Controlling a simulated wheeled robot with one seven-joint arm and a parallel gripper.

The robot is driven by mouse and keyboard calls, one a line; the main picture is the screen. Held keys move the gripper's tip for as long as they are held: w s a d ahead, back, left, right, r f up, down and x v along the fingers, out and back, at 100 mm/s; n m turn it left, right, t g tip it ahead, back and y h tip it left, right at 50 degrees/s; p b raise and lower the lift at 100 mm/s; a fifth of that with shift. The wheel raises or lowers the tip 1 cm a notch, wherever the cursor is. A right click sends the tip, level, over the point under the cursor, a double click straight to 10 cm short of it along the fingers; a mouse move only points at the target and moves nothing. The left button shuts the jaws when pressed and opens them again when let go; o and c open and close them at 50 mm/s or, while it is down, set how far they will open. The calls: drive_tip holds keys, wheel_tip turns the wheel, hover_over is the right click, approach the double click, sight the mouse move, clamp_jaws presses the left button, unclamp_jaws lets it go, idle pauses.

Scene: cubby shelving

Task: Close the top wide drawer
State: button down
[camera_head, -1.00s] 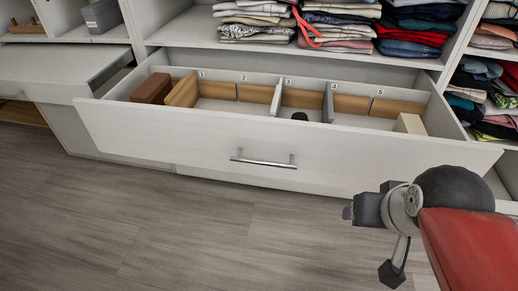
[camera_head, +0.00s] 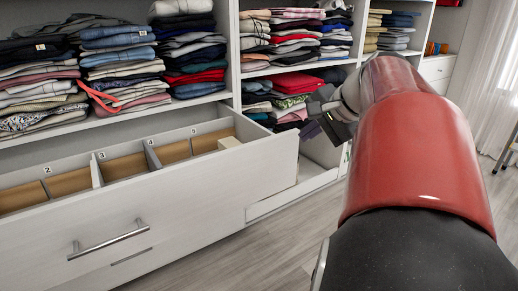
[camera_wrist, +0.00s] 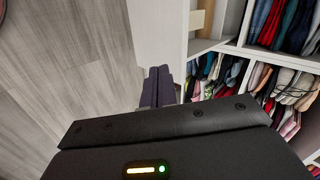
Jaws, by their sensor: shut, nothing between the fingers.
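The top wide drawer (camera_head: 190,190) stands open, its white front well out from the shelving. Its bar handle (camera_head: 108,240) is at the lower left in the head view. Numbered compartments with wooden backs (camera_head: 125,166) and a pale block (camera_head: 229,142) show inside. My gripper (camera_head: 328,122) is off the right end of the drawer front, partly hidden by my red arm. In the wrist view its dark fingers (camera_wrist: 158,82) are together and empty. They point towards the end of a white panel (camera_wrist: 158,28), which looks like the drawer front; contact cannot be told.
Shelves of folded clothes (camera_head: 292,45) rise behind the drawer, with lower cubbies of clothes (camera_head: 280,100) close to my gripper. An open white compartment (camera_head: 318,165) lies right of the drawer. Bare wooden floor (camera_head: 255,262) is in front.

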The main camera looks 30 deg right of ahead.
drive_tip(key=s+d+r+m, duration=0.1)
drive_tip(key=s+d+m, duration=0.1)
drive_tip(key=d, duration=0.3)
drive_tip(key=b, duration=0.2)
approach(289, 138)
drive_tip(key=shift+t+h, duration=0.3)
drive_tip(key=shift+t, duration=0.1)
drive_tip(key=w+f, duration=0.2)
drive_tip(key=f, duration=0.1)
drive_tip(key=w+f, duration=0.1)
drive_tip(key=shift+a+f, duration=0.25)
drive_tip(key=shift+f, duration=0.1)
drive_tip(key=shift+w, duration=0.4)
